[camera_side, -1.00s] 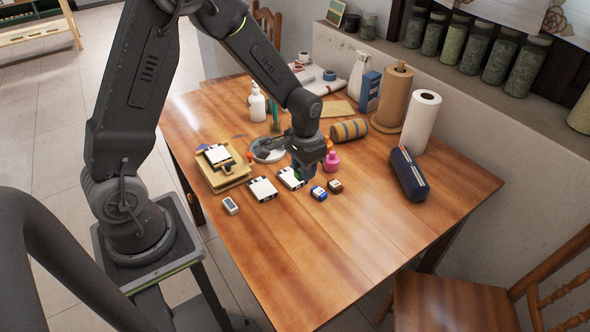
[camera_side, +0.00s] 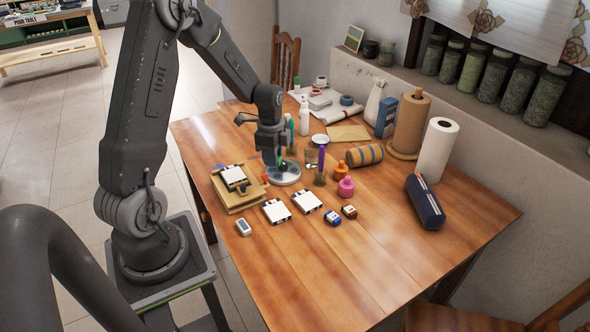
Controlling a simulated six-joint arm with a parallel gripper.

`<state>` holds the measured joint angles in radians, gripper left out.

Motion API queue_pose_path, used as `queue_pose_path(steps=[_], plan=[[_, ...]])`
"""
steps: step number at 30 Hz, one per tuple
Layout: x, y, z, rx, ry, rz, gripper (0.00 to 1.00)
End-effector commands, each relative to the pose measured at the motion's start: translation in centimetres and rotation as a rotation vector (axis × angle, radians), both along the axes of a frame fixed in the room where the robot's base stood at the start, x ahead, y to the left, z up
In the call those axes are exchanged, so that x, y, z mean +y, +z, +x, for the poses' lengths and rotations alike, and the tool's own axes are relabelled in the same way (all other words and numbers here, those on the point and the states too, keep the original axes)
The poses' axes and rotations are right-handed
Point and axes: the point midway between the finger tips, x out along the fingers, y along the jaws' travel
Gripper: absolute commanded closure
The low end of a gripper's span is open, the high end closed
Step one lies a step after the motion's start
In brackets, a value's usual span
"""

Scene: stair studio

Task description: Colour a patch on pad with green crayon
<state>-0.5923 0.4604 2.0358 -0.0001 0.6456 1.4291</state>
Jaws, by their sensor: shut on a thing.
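My gripper (camera_side: 275,158) is over the round pale dish (camera_side: 292,181) near the middle of the table, pointing down. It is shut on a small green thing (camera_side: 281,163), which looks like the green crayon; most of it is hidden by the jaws. I cannot tell whether its lower end touches the dish.
A purple stick (camera_side: 321,158) stands upright right of the dish, beside orange (camera_side: 341,170) and pink (camera_side: 346,187) bottles. Small blue (camera_side: 332,218) and brown (camera_side: 349,212) blocks lie right of the pads. A dark blue case (camera_side: 425,202) lies at the right. The table's front is clear.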

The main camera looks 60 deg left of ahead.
Motion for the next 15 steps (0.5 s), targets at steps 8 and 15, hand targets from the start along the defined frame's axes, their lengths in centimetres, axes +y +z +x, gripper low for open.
queue_pose_path(steps=[8, 15], plan=[[7.0, 0.7, -4.2, -0.001, -0.361, 0.001, 0.92], [11.0, 1.1, -7.7, -0.001, -0.618, 0.001, 0.92]])
